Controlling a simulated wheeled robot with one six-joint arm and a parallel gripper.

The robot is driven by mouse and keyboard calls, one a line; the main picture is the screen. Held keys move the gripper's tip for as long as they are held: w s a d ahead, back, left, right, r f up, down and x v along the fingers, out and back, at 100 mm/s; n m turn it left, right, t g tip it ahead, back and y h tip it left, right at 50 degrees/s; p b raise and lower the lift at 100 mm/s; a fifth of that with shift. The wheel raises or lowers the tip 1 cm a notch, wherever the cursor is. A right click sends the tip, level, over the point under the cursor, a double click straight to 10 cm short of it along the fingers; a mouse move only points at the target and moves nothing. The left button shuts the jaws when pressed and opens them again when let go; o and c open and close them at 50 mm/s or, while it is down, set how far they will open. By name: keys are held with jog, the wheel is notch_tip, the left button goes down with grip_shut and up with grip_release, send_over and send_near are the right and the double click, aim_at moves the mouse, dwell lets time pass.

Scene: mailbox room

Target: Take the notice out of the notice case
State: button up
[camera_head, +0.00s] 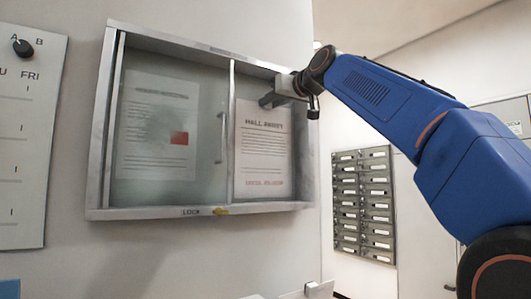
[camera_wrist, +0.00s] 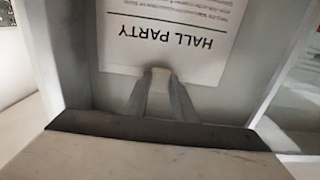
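The notice case (camera_head: 150,212) is a silver-framed wall cabinet. A glass pane with a vertical handle (camera_head: 222,138) covers its left part; the right part looks open. The white "Hall Party" notice (camera_head: 263,150) hangs inside on the right. In the wrist view the notice (camera_wrist: 190,62) appears upside down, its lower part out of frame. My gripper (camera_head: 268,100) reaches into the open right part at the notice's top edge.
Another notice (camera_head: 158,130) with a red patch sits behind the glass. A yellow piece (camera_head: 222,211) is by the LOCK label on the lower frame. A calendar board (camera_head: 25,130) hangs left; grey mailboxes (camera_head: 362,205) stand right. The case's right side wall is close to my gripper.

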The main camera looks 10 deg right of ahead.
jog(key=shift+s+d, duration=0.1)
jog(key=shift+s, duration=0.25)
jog(key=shift+s+d, duration=0.1)
jog(key=shift+s, duration=0.2)
jog(key=shift+v, duration=0.95)
jog(key=v, duration=0.6)
jog(key=shift+s, duration=0.4)
jog(key=shift+d+r, duration=0.1)
dwell(0.3)
